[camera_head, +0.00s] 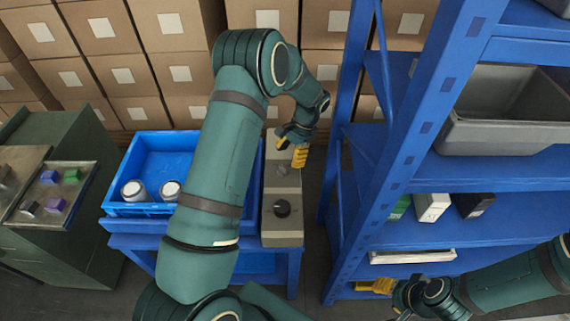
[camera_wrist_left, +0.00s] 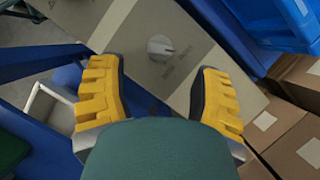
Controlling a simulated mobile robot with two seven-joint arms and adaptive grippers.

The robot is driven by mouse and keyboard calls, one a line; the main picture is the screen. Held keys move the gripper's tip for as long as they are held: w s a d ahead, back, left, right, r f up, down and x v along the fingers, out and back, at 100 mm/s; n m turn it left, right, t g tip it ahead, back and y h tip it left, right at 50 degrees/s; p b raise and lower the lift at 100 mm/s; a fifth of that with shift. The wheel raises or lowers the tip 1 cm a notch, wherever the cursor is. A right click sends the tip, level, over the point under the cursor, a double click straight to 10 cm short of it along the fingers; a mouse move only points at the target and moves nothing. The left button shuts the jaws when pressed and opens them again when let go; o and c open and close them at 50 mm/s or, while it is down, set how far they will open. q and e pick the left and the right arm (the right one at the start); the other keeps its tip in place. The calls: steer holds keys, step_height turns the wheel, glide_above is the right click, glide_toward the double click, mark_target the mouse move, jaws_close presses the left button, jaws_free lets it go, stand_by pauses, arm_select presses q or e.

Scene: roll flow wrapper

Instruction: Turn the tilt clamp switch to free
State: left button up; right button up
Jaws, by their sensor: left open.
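A grey-beige control box (camera_head: 283,232) stands beside a blue bin and carries a dark round knob (camera_head: 282,208) near its front. A smaller grey knob (camera_head: 283,170) sits farther back, just below my left gripper (camera_head: 292,150). In the left wrist view a grey knob (camera_wrist_left: 160,47) shows on the box face, ahead of and between the spread yellow fingers of my left gripper (camera_wrist_left: 157,72). The gripper is open and apart from the knob. Small labels beside the knob are too blurred to read. My right gripper (camera_head: 376,286) is low by the shelf, partly hidden.
A blue bin (camera_head: 165,150) with white jars stands left of the box. A blue shelf rack (camera_head: 400,150) with a grey tub (camera_head: 500,110) rises close on the right. Stacked cartons (camera_head: 110,60) line the back. A metal tray (camera_head: 55,195) lies at far left.

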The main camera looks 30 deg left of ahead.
arm_select(q)
steer(key=v, duration=0.7)
stand_by(0.4)
